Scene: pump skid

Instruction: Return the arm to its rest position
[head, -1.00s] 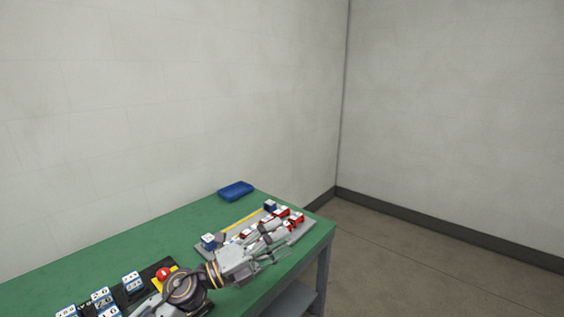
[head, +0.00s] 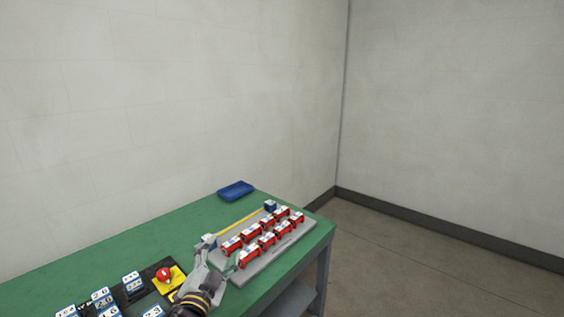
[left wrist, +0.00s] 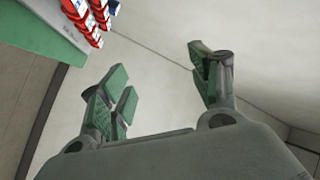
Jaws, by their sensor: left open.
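My left gripper (head: 224,262) is above the green bench at the left end of the grey plate, close to the red blocks. In the left wrist view its green-padded fingers (left wrist: 165,85) are spread wide with nothing between them. The wrist view faces the pale wall, with the bench edge and some red and white blocks (left wrist: 92,18) at the upper left. My right gripper is in neither view.
The green bench (head: 150,237) holds a grey plate (head: 262,268) with two rows of red blocks (head: 268,240). A blue tray (head: 235,190) lies at the back. A red button on a yellow base (head: 164,275) and several white-and-blue blocks (head: 132,284) stand at the left. Open floor lies right.

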